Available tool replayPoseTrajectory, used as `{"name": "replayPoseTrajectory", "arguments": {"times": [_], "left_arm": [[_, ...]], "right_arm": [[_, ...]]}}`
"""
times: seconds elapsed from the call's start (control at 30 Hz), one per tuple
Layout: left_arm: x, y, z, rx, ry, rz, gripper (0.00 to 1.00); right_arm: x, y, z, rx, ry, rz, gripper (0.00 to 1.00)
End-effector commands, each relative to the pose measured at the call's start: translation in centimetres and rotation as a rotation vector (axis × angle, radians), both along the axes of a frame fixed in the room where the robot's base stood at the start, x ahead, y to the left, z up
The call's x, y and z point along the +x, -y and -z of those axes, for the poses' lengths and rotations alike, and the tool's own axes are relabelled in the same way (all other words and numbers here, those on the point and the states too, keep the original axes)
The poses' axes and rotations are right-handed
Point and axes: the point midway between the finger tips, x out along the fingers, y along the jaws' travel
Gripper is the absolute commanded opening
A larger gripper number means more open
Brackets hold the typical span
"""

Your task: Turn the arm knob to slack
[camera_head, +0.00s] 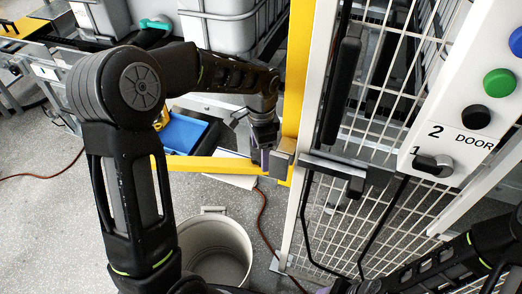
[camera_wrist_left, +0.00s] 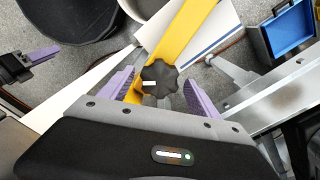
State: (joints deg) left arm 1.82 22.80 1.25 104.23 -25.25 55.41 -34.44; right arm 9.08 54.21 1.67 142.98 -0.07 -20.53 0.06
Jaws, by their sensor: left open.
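A black lobed knob (camera_wrist_left: 160,76) with a white mark shows in the left wrist view, in front of a yellow bar (camera_wrist_left: 187,27). The mark lies left of the knob's middle, roughly level in that picture. My left gripper (camera_wrist_left: 160,92) is open, with a purple finger on each side of the knob; contact cannot be told. In the head view my left gripper (camera_head: 264,160) hangs beside the yellow post, and the knob cannot be made out there. A purple-tipped part at the wrist view's left edge looks like my right gripper (camera_wrist_left: 40,56); its opening is unclear.
A white panel (camera_head: 465,105) at the right carries blue, green and black buttons and a DOOR selector (camera_head: 433,165) marked 1 and 2. A mesh door (camera_head: 350,225) with a black handle stands right of the yellow post (camera_head: 297,75). A bucket (camera_head: 213,245) and blue tray (camera_head: 184,132) are nearby.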

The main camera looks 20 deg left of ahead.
Motion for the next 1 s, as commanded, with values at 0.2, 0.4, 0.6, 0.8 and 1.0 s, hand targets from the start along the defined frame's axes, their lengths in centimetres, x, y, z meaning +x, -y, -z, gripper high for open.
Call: {"name": "replayPoseTrajectory", "arguments": {"times": [0.2,0.4,0.6,0.8,1.0], "left_arm": [[0.0,0.0,-0.1,0.0,0.0,0.0,0.71],[0.1,0.0,-2.1,-0.001,0.003,0.0,0.71],[0.1,0.0,-5.4,0.0,0.004,-0.001,0.71],[0.0,0.0,-7.6,0.0,0.001,0.0,0.71],[0.0,0.0,-7.8,-0.001,-0.001,0.001,0.71]], "right_arm": [[0.0,0.0,0.0,0.0,0.0,0.0,0.36],[0.0,0.0,0.0,0.0,0.0,0.0,0.36],[0.0,0.0,0.1,0.0,0.0,0.0,0.36],[0.0,0.0,0.1,0.0,0.0,0.0,0.36],[0.0,0.0,0.1,0.0,0.0,0.0,0.36]]}}
